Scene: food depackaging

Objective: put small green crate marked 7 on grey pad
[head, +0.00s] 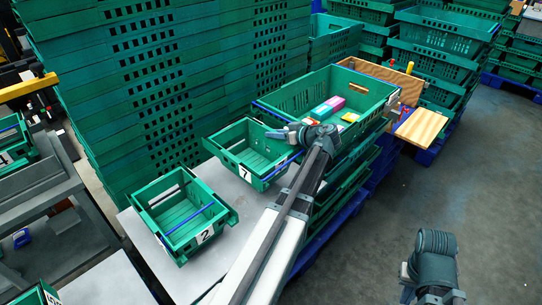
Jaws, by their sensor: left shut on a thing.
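The small green crate marked 7 (269,180) is left of the large green crate, with its white number label facing the front. It looks empty and slightly tilted. My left gripper (284,133) is shut on its right rim, and my wrist hides part of that side. I cannot tell whether its base touches the pale grey surface (238,210) under it, or whether that surface is the grey pad. My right gripper (435,245) is at the lower right over the floor, away from the crates; its fingertips do not show clearly.
A small green crate marked 2 (205,237) stands at the front left on the pale surface. A large green crate (290,95) holding several colored packages tops a stack at the right. Tall green crate stacks (140,80) stand behind. The floor at right is clear.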

